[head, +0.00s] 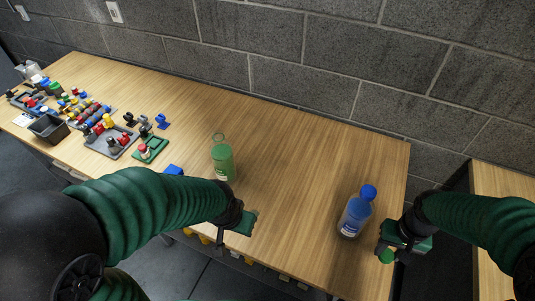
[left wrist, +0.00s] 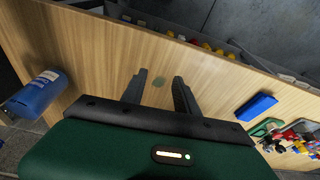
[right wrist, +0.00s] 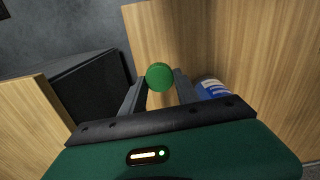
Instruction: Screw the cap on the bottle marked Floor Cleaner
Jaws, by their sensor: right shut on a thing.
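A green bottle (head: 222,162) with a clear, uncapped neck stands upright on the table. A blue bottle (head: 354,215) with a blue cap (head: 368,192) stands near the table's right end; it also shows in the left wrist view (left wrist: 38,94) and the right wrist view (right wrist: 211,88). The print on both labels is too small to read. My right gripper (head: 388,254) is shut on a green cap (right wrist: 159,77), right of the blue bottle and beyond the table's edge. My left gripper (left wrist: 162,78) is open and empty, near the table's front edge, in front of the green bottle.
Trays with colourful pieces (head: 110,140) and a black bin (head: 48,128) fill the table's left end. A blue block (left wrist: 257,106) lies by the front edge. The table between the two bottles is clear. A second wooden table (head: 490,180) stands at the right.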

